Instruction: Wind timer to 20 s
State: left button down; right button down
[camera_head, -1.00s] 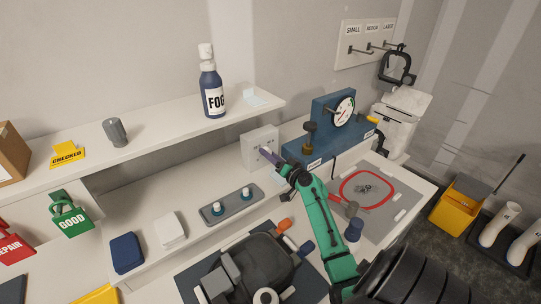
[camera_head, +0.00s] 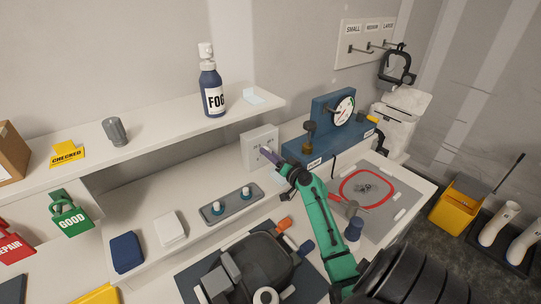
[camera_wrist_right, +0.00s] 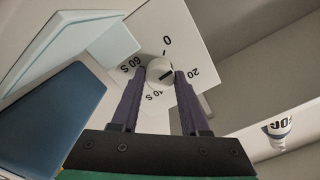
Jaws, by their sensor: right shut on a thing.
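The timer (camera_head: 251,150) is a white box standing at the back of the bench, against the wall. In the right wrist view its white face (camera_wrist_right: 199,40) carries the marks 0, 20, 40 S and 60 S around a round pale knob (camera_wrist_right: 157,66). A short dark mark shows on the knob; which end of it points to the scale I cannot tell. My right gripper (camera_head: 266,153) is at the timer's face. Its purple fingers (camera_wrist_right: 160,72) are shut on the knob, one on each side. My left gripper is not in view.
The blue test stand (camera_head: 318,139) with a round gauge (camera_head: 344,111) is close to the right of the timer. A grey tray (camera_head: 233,206) with two small bottles lies in front. A shelf (camera_head: 170,123) with a FOG bottle (camera_head: 211,90) runs above left.

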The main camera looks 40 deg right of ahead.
dwell(0.5)
jog(key=shift+c, duration=2.1)
grip_release()
jog(key=shift+w, duration=0.1)
jog(key=shift+f, duration=0.1)
jog(key=s+b, duration=0.1)
jog(key=s, duration=0.1)
jog(key=s+b, duration=0.1)
jog(key=s, duration=0.2)
jog(key=s+a, duration=0.1)
jog(key=s, duration=0.1)
jog(key=shift+s+f+b, duration=0.1)
jog(key=shift+s+b, duration=0.05)
jog(key=shift+b, duration=0.25)
jog(key=shift+s+r, duration=0.2)
jog(key=shift+w, duration=0.1)
jog(key=shift+d+f, duration=0.1)
